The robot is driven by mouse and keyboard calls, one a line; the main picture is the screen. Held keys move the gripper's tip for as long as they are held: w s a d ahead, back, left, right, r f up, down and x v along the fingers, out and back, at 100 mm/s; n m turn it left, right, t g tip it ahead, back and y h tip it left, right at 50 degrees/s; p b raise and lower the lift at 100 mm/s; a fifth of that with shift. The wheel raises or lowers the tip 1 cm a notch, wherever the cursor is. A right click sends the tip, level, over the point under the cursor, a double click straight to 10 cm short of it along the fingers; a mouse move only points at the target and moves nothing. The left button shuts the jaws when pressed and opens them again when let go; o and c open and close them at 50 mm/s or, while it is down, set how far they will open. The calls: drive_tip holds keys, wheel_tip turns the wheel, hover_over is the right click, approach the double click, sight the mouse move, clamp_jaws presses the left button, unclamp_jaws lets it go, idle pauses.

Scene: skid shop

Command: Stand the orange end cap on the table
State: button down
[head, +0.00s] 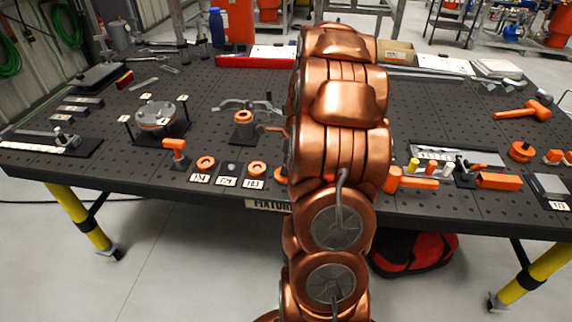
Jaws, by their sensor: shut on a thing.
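My copper-coloured arm rises through the middle of the view and reaches over the table (110,140). My gripper is hidden behind the arm, so I cannot see its fingers or anything in them. I cannot tell which orange part is the end cap. Orange ring-shaped parts lie near the front edge: one ring (206,162) on a numbered plate and another ring (257,167) farther right. A further orange piece (280,174) is partly covered by my arm.
Left of my arm stand a puller-like tool (243,118), a round grey fixture (156,114) and an orange-handled clamp (175,150). Right of it lie an orange block (499,181), small cylinders (413,165) and an orange mallet (524,109). A red bag (415,250) sits under the table.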

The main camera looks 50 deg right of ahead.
drive_tip(key=c, duration=0.9)
unclamp_jaws()
drive_tip(key=shift+o, duration=0.2)
drive_tip(key=shift+o, duration=1)
drive_tip(key=shift+s+d+r+p, duration=0.1)
drive_tip(key=shift+s+r+p, duration=0.1)
drive_tip(key=shift+r, duration=0.55)
drive_tip(key=shift+s+d+r+p, duration=0.1)
drive_tip(key=shift+r+p, duration=0.1)
drive_tip(key=shift+r, duration=0.55)
drive_tip(key=shift+w+r+p, duration=0.1)
drive_tip(key=shift+r+p, duration=0.3)
drive_tip(key=shift+r, duration=1.5)
